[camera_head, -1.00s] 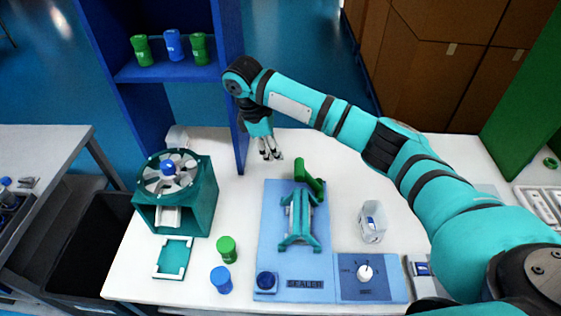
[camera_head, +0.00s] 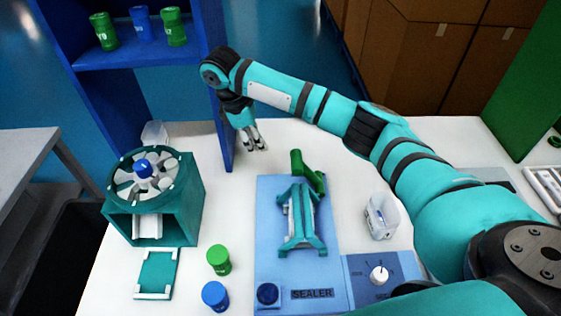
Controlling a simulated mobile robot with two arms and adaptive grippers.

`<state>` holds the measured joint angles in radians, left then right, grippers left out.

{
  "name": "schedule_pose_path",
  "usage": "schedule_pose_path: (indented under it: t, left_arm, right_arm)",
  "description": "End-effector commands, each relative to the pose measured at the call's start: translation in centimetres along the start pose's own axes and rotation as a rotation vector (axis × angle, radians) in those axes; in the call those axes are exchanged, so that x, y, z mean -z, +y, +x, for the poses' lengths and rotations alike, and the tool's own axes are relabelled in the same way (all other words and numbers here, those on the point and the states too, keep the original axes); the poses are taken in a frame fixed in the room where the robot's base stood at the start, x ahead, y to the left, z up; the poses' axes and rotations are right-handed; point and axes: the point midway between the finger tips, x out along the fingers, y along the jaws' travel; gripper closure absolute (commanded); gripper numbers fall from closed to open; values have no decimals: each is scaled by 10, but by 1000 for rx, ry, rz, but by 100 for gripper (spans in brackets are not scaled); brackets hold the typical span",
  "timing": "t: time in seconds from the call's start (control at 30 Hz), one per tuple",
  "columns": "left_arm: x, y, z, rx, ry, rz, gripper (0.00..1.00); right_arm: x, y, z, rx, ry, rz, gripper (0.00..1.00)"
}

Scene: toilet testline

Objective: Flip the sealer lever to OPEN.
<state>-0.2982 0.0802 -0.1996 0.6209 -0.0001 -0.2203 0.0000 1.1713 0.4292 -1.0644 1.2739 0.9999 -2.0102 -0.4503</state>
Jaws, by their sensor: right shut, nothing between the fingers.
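The sealer (camera_head: 265,215) is a blue base plate with a teal frame (camera_head: 301,218) on it and a SEALER label at its front. Its green lever (camera_head: 309,171) stands at the back of the frame, tilted up toward the back left. A panel with a white knob (camera_head: 379,274) joins the plate at the front right. My right gripper (camera_head: 255,146) is shut and empty, pointing down above the table behind and left of the lever, apart from it. My left gripper is out of view.
A teal carousel device (camera_head: 180,205) stands at the left, with a teal tray (camera_head: 157,272) before it. A green-capped bottle (camera_head: 218,260) and blue-capped bottle (camera_head: 215,296) stand left of the sealer. A clear cup (camera_head: 381,217) is at its right. A blue shelf (camera_head: 150,55) rises behind.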

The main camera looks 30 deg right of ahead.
Motion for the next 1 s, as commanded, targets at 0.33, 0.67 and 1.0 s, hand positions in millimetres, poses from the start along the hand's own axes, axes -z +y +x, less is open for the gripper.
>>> schedule_pose_path:
  t: [0.33,0.67,1.0]
  left_arm:
    - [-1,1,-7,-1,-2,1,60]
    - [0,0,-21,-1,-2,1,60]
    - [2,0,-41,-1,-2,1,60]
  right_arm:
    - [-1,-1,26,3,-3,0,100]
    - [-1,-1,95,3,-3,1,100]
    - [-36,0,87,-1,-1,0,100]
